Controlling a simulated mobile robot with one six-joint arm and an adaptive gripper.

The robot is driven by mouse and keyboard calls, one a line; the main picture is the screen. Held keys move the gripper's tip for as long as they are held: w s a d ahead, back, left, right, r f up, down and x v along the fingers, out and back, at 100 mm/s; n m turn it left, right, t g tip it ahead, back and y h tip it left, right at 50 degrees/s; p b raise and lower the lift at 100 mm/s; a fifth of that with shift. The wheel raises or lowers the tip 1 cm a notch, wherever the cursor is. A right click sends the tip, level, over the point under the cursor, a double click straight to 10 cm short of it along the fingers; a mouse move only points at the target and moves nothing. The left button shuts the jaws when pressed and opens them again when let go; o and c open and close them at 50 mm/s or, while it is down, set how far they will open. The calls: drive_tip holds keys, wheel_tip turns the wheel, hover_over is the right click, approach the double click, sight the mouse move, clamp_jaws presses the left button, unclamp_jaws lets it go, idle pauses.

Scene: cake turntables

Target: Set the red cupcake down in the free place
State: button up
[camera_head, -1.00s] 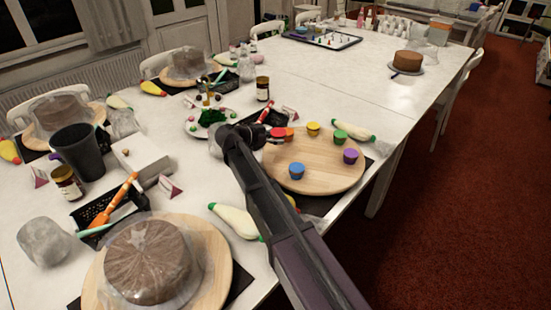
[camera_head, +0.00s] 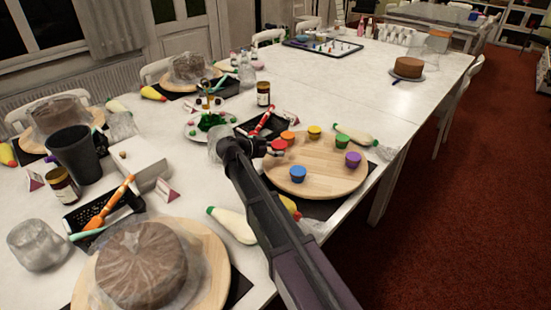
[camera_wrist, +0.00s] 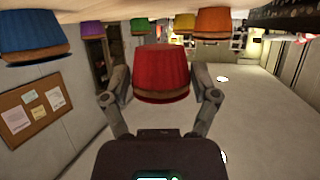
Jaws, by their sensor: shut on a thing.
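The red cupcake (camera_head: 279,145) is between the fingers of my gripper (camera_head: 267,147), at the left edge of the round wooden board (camera_head: 325,178). In the wrist view, the two fingers flank the red cupcake (camera_wrist: 161,74), and my gripper (camera_wrist: 161,88) is shut on it. The head view does not show clearly whether its base touches the board. The orange cupcake (camera_head: 288,137) is close behind it, and the blue cupcake (camera_head: 298,174) is nearer the front. The yellow (camera_head: 314,132), green (camera_head: 342,142) and purple (camera_head: 352,160) cupcakes stand around the back and right.
The board's middle and front right are bare. A green-tipped piping bag (camera_head: 353,134) lies behind the board and another (camera_head: 232,224) left of my arm. A black tray (camera_head: 262,127) and a dark jar (camera_head: 263,94) stand behind my gripper.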

sight(275, 163)
drive_tip(key=shift+f+b, duration=1.5)
drive_tip(key=shift+f, duration=0.25)
drive_tip(key=shift+f, duration=0.15)
drive_tip(key=o, duration=1)
drive_tip(key=shift+r, duration=0.3)
drive_tip(key=p+v, duration=0.4)
drive_tip(key=v, duration=0.8)
drive_tip(key=shift+p, duration=0.3)
